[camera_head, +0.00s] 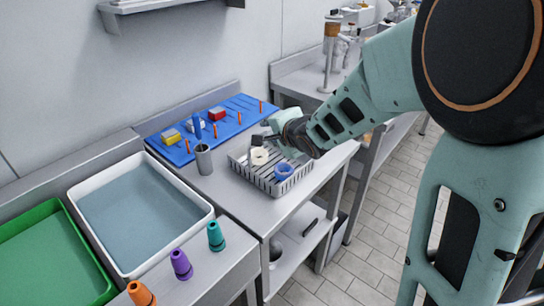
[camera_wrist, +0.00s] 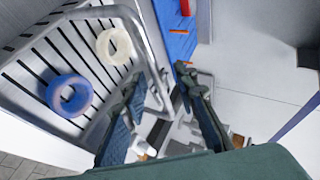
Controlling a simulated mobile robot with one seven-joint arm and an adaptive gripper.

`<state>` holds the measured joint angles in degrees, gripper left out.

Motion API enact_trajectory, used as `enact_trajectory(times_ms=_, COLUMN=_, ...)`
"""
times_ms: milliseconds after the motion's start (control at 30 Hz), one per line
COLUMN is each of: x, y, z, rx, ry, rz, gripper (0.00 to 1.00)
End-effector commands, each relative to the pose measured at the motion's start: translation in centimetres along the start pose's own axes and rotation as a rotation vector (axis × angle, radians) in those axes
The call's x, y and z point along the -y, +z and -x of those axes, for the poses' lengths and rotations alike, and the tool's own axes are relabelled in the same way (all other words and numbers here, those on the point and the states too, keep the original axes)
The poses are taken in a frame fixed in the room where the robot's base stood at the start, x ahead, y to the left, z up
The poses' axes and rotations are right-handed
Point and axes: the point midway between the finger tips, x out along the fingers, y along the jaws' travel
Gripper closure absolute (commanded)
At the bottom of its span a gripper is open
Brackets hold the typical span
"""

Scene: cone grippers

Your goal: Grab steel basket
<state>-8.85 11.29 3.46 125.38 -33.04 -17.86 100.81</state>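The steel basket (camera_head: 252,177) is a slatted metal tray on the steel table. It holds a cream ring (camera_head: 260,156) and a blue ring (camera_head: 284,171). In the wrist view the basket (camera_wrist: 62,45) fills the left side, with the blue ring (camera_wrist: 69,96) and cream ring (camera_wrist: 114,46) in it. My gripper (camera_head: 262,139) is at the basket's far side. In the wrist view my gripper (camera_wrist: 163,82) is open, its dark fingers apart. The basket's looped metal handle (camera_wrist: 158,92) shows between them. I cannot tell whether either finger touches it.
A blue mat (camera_head: 238,120) with small blocks and pegs lies behind the basket. A metal cup (camera_head: 204,160) stands left of it. A white tub (camera_head: 150,205), a green tray (camera_head: 50,255) and several coloured cones (camera_head: 181,264) are further left and nearer.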

Motion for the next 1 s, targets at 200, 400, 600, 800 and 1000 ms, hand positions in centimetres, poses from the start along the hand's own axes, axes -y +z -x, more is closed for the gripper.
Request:
enact_trajectory(times_ms=200, x=0.05, y=-0.03, z=0.05, rx=0.0, ry=0.0, rz=0.0, gripper=0.81)
enact_trajectory(times_ms=400, x=0.05, y=-0.02, z=0.06, rx=0.0, ry=0.0, rz=0.0, gripper=1.0)
enact_trajectory(times_ms=600, x=0.04, y=-0.02, z=0.07, rx=0.0, ry=0.0, rz=0.0, gripper=1.0)
enact_trajectory(times_ms=800, x=0.2, y=-0.06, z=0.09, rx=-0.001, ry=-0.004, rz=0.0, gripper=1.0)
enact_trajectory(times_ms=1000, x=0.21, y=-0.06, z=0.1, rx=-0.001, ry=-0.004, rz=0.0, gripper=1.0)
